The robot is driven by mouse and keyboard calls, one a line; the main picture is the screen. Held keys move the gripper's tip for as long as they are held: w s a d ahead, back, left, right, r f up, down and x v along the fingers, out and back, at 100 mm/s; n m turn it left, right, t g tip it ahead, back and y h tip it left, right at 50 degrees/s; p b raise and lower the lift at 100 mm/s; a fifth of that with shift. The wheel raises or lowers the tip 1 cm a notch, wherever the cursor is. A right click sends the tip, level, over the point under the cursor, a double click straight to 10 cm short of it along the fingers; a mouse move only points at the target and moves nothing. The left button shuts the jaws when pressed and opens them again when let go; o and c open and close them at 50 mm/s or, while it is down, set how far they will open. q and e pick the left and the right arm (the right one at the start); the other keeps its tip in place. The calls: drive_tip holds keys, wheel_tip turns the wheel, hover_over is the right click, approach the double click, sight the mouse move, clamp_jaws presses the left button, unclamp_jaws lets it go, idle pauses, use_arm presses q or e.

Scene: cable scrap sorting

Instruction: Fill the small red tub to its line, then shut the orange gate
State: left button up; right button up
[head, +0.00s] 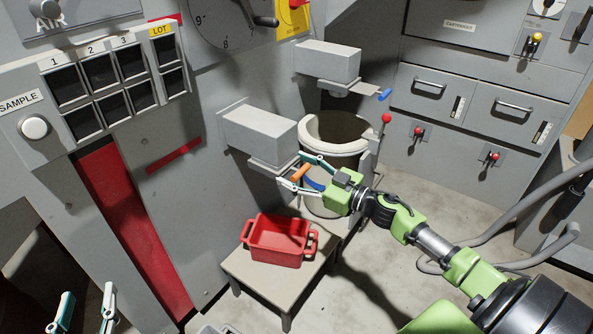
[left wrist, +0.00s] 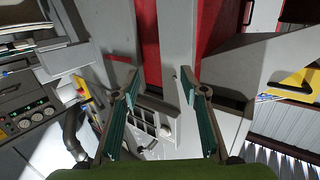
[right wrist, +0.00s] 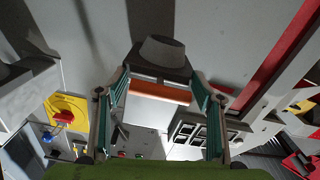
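The small red tub (head: 278,243) stands upright on a low table under the near grey chute. Its visible inside is bare red and partly shaded; I cannot make out a fill line. The orange gate handle (head: 301,172) is at the near chute's mouth. My right gripper (head: 297,170) is open at that handle, one finger on each side. In the right wrist view the orange handle (right wrist: 160,92) spans the gap between the fingers; contact is unclear. The gate's opening is hidden. My left gripper (head: 87,296) is open and empty at the lower left.
The low table (head: 250,280) has bare top around the tub. A second chute (head: 328,62) with a blue handle (head: 384,95) is behind. A round pale-rimmed bin (head: 335,135) stands behind my right gripper. A red-knobbed lever (head: 386,119) rises beside it.

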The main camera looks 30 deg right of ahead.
drive_tip(key=c, duration=0.8)
drive_tip(key=shift+s+d+p, duration=0.15)
drive_tip(key=shift+s+p, duration=0.45)
drive_tip(key=shift+p, duration=0.45)
drive_tip(key=shift+c, duration=0.2)
use_arm(q)
drive_tip(key=s+a+f+g+y, duration=0.1)
drive_tip(key=s+f+g, duration=0.3)
drive_tip(key=f, duration=0.5)
drive_tip(key=shift+s+a+f+g+y, duration=0.15)
drive_tip(key=shift+a+f+g+y, duration=0.2)
drive_tip(key=shift+a+g, duration=0.4)
use_arm(e)
drive_tip(key=o, duration=1.6)
drive_tip(key=v, duration=1.2)
